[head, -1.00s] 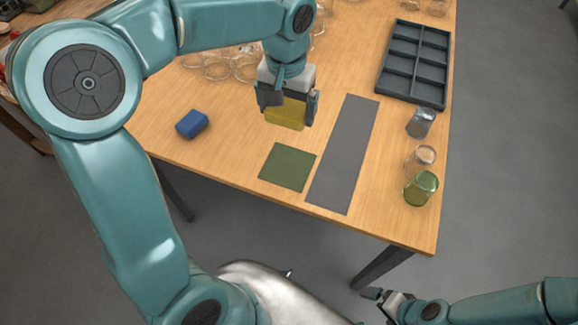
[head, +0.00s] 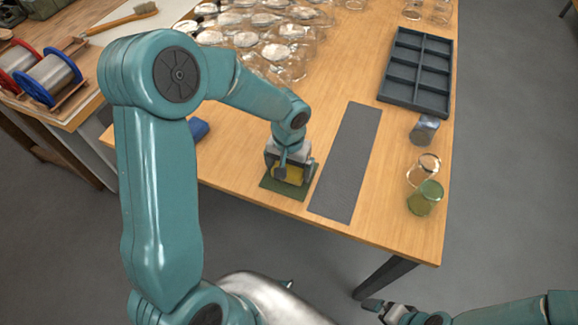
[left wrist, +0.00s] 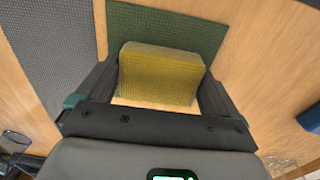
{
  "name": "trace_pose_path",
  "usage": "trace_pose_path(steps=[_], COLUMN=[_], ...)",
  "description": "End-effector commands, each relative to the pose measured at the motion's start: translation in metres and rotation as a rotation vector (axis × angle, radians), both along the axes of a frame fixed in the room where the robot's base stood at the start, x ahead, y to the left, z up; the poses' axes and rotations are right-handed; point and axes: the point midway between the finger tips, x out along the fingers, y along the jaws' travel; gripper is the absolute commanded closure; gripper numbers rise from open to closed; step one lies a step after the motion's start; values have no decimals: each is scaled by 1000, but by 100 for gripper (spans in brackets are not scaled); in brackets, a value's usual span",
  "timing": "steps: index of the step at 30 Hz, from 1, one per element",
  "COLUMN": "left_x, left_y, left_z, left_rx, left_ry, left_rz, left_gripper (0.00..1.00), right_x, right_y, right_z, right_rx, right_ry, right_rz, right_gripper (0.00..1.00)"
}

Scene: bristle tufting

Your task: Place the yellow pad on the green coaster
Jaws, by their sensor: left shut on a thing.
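The yellow pad (head: 288,175) is held between the fingers of my left gripper (head: 287,177), over the green coaster (head: 298,191). In the left wrist view the pad (left wrist: 160,75) sits between both fingers, with the coaster (left wrist: 205,35) beyond and partly beneath it. Bare wood shows on the near side of the pad. I cannot tell whether the pad touches the coaster. Part of the coaster is hidden by the gripper and pad. My right gripper (head: 376,307) is at the lower right, off the table; its opening is unclear.
A grey strip mat (head: 347,160) lies just right of the coaster. A blue block (head: 199,130) is partly behind my left arm. Glasses (head: 428,170) stand near the right edge, below a dark divided tray (head: 416,98). Many glasses (head: 265,40) crowd the back.

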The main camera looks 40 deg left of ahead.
Motion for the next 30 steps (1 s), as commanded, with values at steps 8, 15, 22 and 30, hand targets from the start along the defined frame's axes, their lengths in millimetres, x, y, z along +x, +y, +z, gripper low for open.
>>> trace_pose_path(steps=[8,15,22,30], left_x=[0,0,1,1], left_y=[0,0,0,0], left_z=[-1,-3,7,68], left_rx=[0,0,1,1], left_ry=[-1,-1,-4,-8], left_rz=[0,0,0,0], left_gripper=[30,0,0,0], right_x=[0,0,0,0], right_y=[0,0,0,0], right_z=[-2,-3,2,5], right_rx=[0,0,0,0], right_ry=[0,0,0,0], right_rz=[0,0,0,0], right_gripper=[0,0,0,0])
